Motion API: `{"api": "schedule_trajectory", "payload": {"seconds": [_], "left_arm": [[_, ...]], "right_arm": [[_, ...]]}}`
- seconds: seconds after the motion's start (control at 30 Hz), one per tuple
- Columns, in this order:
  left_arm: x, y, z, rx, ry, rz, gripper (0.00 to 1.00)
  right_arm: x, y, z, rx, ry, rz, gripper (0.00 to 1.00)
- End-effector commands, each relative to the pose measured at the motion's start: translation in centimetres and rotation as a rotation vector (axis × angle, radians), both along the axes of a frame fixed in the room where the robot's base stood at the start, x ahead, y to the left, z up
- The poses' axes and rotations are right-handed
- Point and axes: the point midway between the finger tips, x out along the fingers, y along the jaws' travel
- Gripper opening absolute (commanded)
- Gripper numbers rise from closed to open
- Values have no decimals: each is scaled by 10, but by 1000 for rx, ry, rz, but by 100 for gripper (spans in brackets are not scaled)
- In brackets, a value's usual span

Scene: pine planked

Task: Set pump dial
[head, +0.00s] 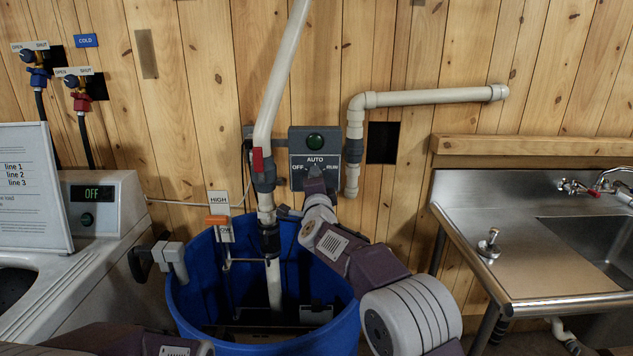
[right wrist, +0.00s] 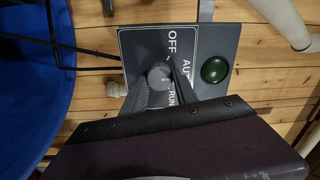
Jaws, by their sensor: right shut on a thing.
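The pump control box (head: 301,146) is a grey box on the plank wall, with a dark green round lamp (head: 315,142) above a dial marked OFF, AUTO and RUN. In the right wrist view the box face (right wrist: 133,42) appears turned sideways, with the green lamp (right wrist: 214,70) at the right. My right gripper (head: 316,180) is at the dial; in the wrist view its fingers (right wrist: 161,85) are shut on the grey dial knob (right wrist: 158,75), one on each side. The fingers partly cover the knob, and I cannot tell which mark it points at. My left gripper is out of view.
A blue tub (head: 190,300) stands below the box, with a white pipe (head: 280,75), a red-handled valve and a HIGH/LOW float gauge (head: 220,215) above it. A steel sink (head: 500,220) is at right, a white machine (head: 110,230) at left.

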Motion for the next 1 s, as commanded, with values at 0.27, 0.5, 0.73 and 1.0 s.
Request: {"api": "schedule_trajectory", "payload": {"seconds": [0.27, 0.5, 0.73, 1.0], "left_arm": [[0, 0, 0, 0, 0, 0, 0], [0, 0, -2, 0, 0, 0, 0], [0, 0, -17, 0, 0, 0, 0], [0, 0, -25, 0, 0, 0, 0]], "right_arm": [[0, 0, 1, -1, -1, -1, 57], [-3, 0, 0, -1, -1, 0, 57], [-38, -1, -4, -1, -1, 1, 57], [-85, -2, -4, -1, -2, 1, 57]]}}
